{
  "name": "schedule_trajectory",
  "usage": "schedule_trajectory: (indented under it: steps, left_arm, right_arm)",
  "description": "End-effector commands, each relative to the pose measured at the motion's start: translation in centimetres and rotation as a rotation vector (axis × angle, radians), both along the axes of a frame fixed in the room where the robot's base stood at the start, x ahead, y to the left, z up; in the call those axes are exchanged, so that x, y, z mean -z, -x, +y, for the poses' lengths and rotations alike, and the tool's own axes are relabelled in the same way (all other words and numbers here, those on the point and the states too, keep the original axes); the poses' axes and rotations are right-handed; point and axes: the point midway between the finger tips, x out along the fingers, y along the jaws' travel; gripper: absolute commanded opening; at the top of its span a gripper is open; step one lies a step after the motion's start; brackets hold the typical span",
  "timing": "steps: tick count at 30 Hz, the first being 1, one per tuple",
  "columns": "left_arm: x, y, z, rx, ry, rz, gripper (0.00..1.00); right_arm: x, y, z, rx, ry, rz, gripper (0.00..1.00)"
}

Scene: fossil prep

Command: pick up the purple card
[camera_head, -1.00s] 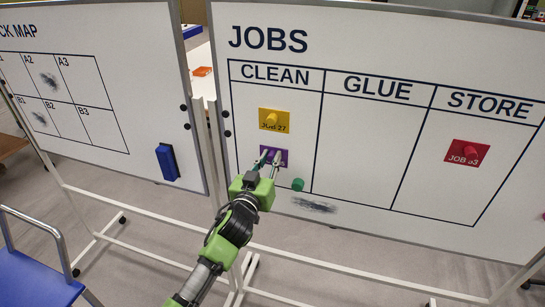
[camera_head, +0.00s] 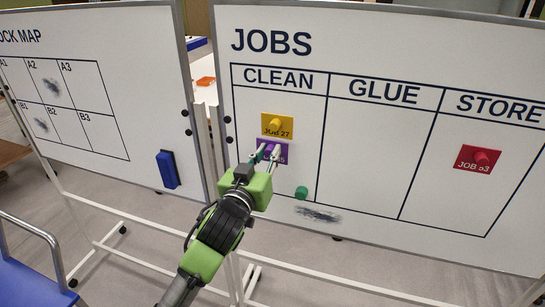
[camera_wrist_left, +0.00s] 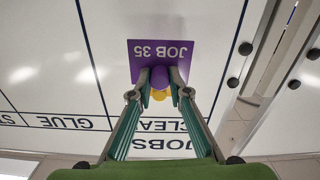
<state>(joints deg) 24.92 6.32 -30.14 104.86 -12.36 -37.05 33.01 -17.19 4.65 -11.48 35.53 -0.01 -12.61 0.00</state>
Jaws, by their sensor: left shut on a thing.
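The purple card (camera_head: 285,147), marked JOB 35 in the left wrist view (camera_wrist_left: 143,49), is in the CLEAN column of the JOBS board (camera_head: 380,140), just below the yellow JOB 27 card (camera_head: 284,133). My left gripper (camera_head: 267,153) is shut on the purple card's round purple knob; the fingertips (camera_wrist_left: 160,80) press it from both sides in the wrist view. The card appears held off the board's face, though the gap is hard to judge. The fingers cover part of its print in the head view. My right gripper is not in view.
A green knob (camera_head: 301,193) and a dark smudge sit lower on the board. A red card (camera_head: 478,158) is under STORE. A second whiteboard (camera_head: 130,85) with a blue eraser (camera_head: 168,169) stands left. A blue chair (camera_head: 30,285) is at lower left.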

Motion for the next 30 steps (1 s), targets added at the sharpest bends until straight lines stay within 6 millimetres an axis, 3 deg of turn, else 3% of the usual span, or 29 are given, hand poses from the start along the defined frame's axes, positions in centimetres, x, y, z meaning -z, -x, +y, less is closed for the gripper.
schedule_trajectory:
  steps: [9, 15, 21, 30]
  left_arm:
    - [0.4, 8.1, 2.6, 0.0, 0.001, 0.0, 0.01]
    - [0.2, 11.9, 3.9, 0.001, 0.001, 0.0, 0.01]
    - [0.1, 14.0, 4.6, 0.0, 0.001, 0.0, 0.01]
    - [0.0, 14.6, 4.8, -0.001, 0.0, 0.0, 0.01]
  right_arm:
    - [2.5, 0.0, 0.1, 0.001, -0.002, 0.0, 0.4]
    - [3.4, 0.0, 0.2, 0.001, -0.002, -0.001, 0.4]
    - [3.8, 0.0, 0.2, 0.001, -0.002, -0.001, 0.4]
    - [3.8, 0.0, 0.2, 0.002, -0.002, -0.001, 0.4]
